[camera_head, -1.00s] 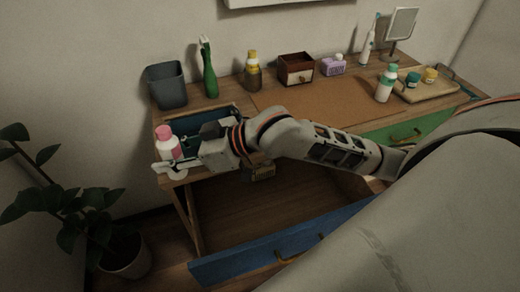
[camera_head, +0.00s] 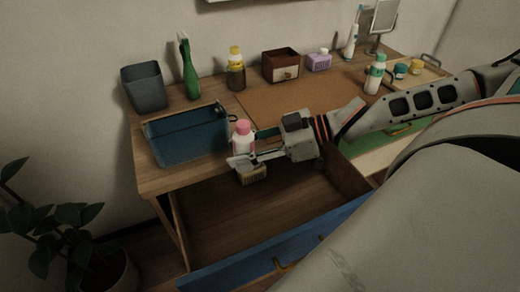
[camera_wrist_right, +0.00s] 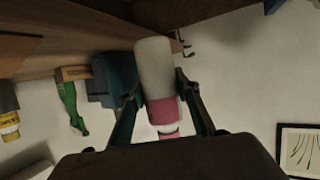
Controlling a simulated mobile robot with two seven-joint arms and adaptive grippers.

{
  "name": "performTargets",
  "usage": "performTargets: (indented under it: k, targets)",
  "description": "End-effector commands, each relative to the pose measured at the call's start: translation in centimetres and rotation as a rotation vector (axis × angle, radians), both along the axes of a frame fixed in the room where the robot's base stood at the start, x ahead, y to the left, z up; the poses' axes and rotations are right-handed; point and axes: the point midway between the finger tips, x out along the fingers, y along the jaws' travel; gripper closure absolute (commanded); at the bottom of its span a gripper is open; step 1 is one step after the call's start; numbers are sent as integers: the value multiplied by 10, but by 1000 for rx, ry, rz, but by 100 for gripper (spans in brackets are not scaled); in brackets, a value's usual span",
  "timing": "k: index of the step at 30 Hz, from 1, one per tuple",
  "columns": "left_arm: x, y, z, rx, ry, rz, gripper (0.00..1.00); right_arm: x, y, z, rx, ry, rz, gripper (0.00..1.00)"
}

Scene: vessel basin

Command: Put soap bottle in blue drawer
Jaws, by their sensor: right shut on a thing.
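The soap bottle (camera_head: 243,138) is white with a pink cap and pink band. My right gripper (camera_head: 240,158) is shut on it and holds it upright above the near edge of the table. In the right wrist view, the bottle (camera_wrist_right: 155,68) sits between the two fingers of the gripper (camera_wrist_right: 158,100). The blue drawer (camera_head: 270,246) is pulled open below, and its wooden floor looks mostly bare. The bottle is over the drawer's back left part. My left gripper is not in view.
A blue bin (camera_head: 186,137) stands left of the bottle. A grey cup (camera_head: 144,88), green bottle (camera_head: 190,80), yellow-capped bottle (camera_head: 236,72) and small brown box (camera_head: 281,66) stand behind. A green drawer (camera_head: 390,140) is at right.

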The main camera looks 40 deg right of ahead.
Motion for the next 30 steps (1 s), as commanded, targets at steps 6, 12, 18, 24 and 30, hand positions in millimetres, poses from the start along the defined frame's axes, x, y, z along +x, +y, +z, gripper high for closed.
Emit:
performTargets:
  k: [6,12,18,24,30]
  targets:
    - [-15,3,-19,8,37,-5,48,-21,-8,-5,-6,28,71,95]
    - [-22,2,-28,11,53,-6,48,-25,-9,-26,0,35,83,95]
    - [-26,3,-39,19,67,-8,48,-25,-8,-77,1,38,82,95]
    - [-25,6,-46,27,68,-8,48,-25,-8,-125,-1,37,82,95]
    - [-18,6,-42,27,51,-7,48,-25,-8,-156,-3,33,83,95]
